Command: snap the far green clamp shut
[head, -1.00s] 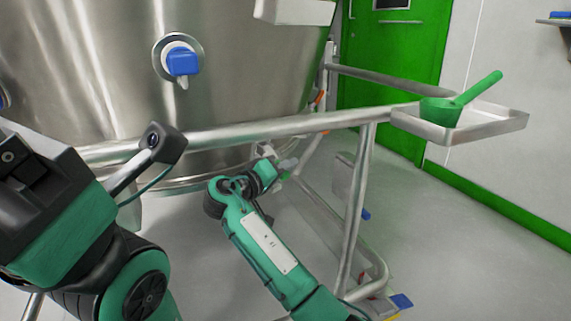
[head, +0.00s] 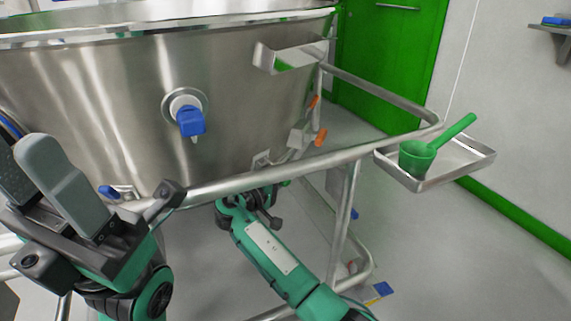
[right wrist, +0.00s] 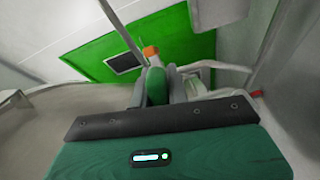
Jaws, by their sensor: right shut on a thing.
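A green clamp handle (right wrist: 156,87) stands between the fingers of my right gripper (right wrist: 157,80) in the right wrist view, and the gripper is shut on it. An orange tip (right wrist: 151,51) shows just beyond the handle. In the head view my right arm reaches under the rail to the vessel's lower right side. Its gripper is mostly hidden there, with only a small green patch (head: 286,183) showing nearby. Whether the clamp is open or closed cannot be made out. My left gripper (head: 22,150) is open and empty at the left of the head view.
The steel vessel (head: 120,90) fills the upper left, with a blue-capped port (head: 190,122). A tubular rail (head: 240,183) runs before it. Orange handles (head: 320,137) sit at its right side. A tray (head: 468,160) with a green scoop (head: 416,157) hangs at right. Open floor lies beyond.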

